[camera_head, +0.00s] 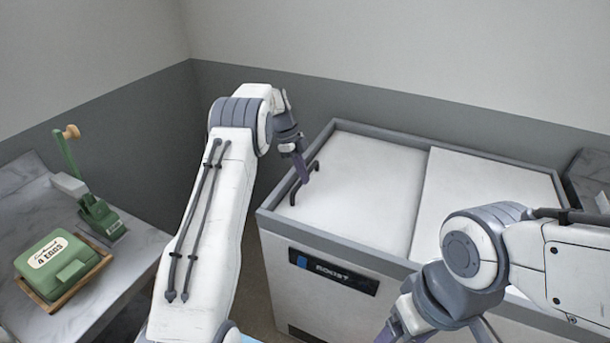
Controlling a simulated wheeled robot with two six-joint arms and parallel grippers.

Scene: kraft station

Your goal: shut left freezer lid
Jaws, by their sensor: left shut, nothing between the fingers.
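The chest freezer (342,261) stands at center right with two white lids side by side. The left freezer lid (362,190) lies flat and covers the left half of the top, with no open gap visible there. A dark bar handle (295,192) stands near its left edge. My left gripper (304,178) is shut and empty, pointing down right beside the handle; I cannot tell whether they touch. The right freezer lid (480,185) lies flat, partly hidden by my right arm. My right gripper (393,331) is low in front of the freezer, its tips cut off by the frame.
A marble counter (140,245) at left holds a green egg box (60,265) on a wooden tray (100,262) and a green lever press (98,212). Grey-and-white walls stand close behind the freezer. Another marble surface (590,170) is at far right.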

